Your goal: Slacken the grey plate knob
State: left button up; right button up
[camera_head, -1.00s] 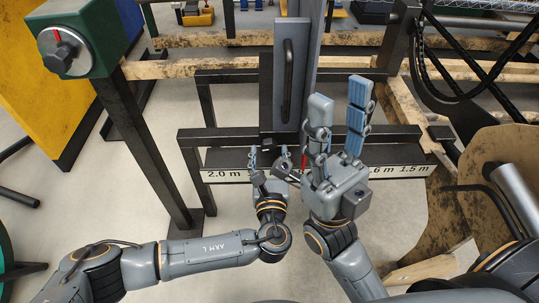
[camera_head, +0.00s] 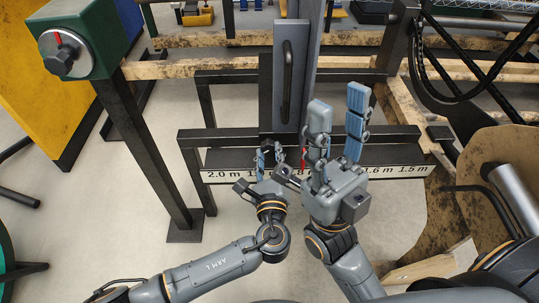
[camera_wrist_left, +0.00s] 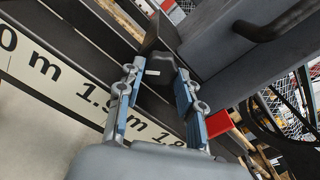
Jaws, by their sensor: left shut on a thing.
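The grey plate (camera_head: 291,70) stands upright in the middle of the head view, with a dark bar handle on its face. My left gripper (camera_head: 268,156) is at the foot of the plate, above the scale rail. In the left wrist view my left gripper (camera_wrist_left: 158,92) has its two blue-padded fingers on either side of a dark knob (camera_wrist_left: 157,80), shut on it. Fingers and palm hide much of the knob. My right gripper (camera_head: 338,108) is open and empty, fingers pointing up, just right of the plate.
A white scale strip (camera_head: 395,172) with metre marks runs along the rail; a red pointer (camera_wrist_left: 217,123) is close beside my left fingers. A green box (camera_head: 86,35) with a dial stands on a dark post at left. Black cables hang at right.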

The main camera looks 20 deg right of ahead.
pick_arm(q)
jog(key=o, duration=1.2)
jog(key=shift+c, duration=0.2)
jog(key=shift+m, duration=0.3)
